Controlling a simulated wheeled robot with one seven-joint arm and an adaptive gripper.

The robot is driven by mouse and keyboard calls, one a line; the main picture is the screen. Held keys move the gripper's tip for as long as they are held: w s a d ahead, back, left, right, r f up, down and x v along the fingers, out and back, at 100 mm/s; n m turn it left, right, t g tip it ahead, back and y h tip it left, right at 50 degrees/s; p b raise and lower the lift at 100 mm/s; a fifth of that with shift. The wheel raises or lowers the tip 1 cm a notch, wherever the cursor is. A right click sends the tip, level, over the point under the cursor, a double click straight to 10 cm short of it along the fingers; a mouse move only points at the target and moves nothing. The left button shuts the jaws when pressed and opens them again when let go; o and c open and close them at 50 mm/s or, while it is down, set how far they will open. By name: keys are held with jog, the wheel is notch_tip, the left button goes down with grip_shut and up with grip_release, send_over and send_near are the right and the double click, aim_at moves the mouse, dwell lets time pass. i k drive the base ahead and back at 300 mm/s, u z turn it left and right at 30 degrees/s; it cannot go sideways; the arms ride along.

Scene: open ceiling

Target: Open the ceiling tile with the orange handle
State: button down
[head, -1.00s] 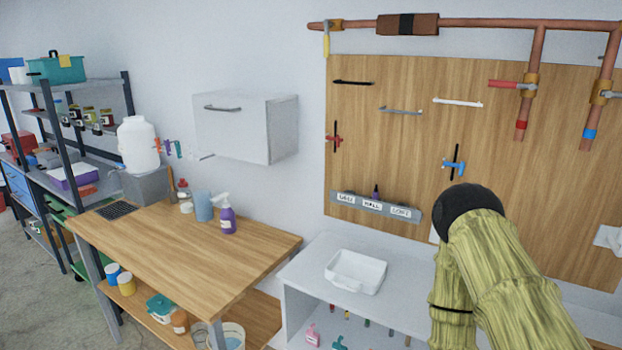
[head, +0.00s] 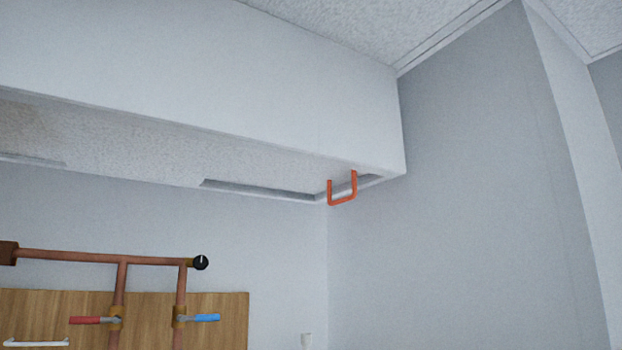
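The orange handle (head: 343,201) is a U-shaped bar hanging from the underside of a lowered white ceiling box, near its right end. The ceiling tile (head: 260,165) it hangs from is a speckled panel on that underside, seen at a steep angle. Dark slots show beside the panel along its far edge. I cannot tell from this angle whether the tile is fully flush. My gripper is not in view now.
Copper pipes (head: 100,258) run along the wall at lower left, with a red valve lever (head: 87,320) and a blue one (head: 205,318) before a wooden board (head: 228,305). A grey wall (head: 470,180) stands at right. The space below the handle looks clear.

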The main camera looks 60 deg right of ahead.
aim_at(241, 165)
jog(key=z, duration=1.6)
jog(key=k, duration=0.5)
jog(key=u, duration=0.7)
jog(key=i, duration=0.5)
jog(key=z, duration=0.6)
